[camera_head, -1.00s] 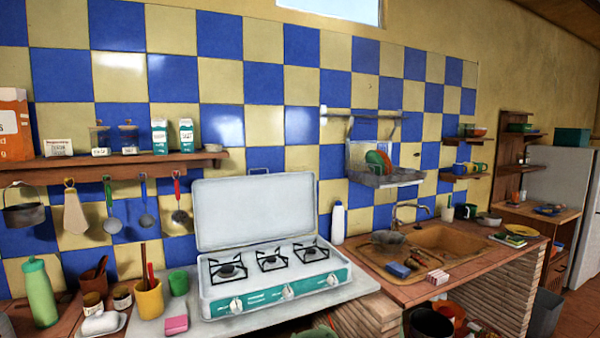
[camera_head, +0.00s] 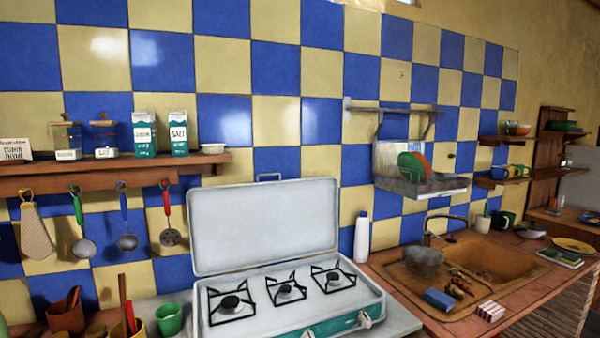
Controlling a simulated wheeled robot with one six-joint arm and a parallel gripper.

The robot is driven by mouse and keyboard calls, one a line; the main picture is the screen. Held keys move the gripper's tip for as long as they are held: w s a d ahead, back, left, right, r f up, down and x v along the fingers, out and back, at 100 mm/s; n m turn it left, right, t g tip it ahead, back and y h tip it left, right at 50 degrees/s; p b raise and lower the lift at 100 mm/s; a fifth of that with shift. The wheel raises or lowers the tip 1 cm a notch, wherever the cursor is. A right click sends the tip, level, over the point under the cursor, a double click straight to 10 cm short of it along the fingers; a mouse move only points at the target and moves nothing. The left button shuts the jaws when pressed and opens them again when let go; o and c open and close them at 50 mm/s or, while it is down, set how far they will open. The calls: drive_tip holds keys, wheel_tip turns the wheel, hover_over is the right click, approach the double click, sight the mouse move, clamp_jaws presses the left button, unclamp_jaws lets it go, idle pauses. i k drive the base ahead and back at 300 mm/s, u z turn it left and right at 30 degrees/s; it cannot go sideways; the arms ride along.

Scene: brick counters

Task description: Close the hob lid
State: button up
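The hob (camera_head: 257,322) is white with a teal front, several black pan supports and burners, and knobs along its front. It stands on a light counter slab at the lower middle of the head view. Its white lid (camera_head: 264,226) is open, standing upright behind the burners, with a small handle at its top edge. The burners look bare, with nothing on them. The hob's lower left front is cut off by the picture edge. My gripper is not in view.
A white bottle (camera_head: 362,238) stands right of the lid, before the sink (camera_head: 490,262). A wooden shelf (camera_head: 110,168) with hanging utensils is on the wall at left.

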sight(231, 228)
drive_tip(key=u, duration=0.25)
drive_tip(key=i, duration=1.05)
drive_tip(key=u, duration=0.65)
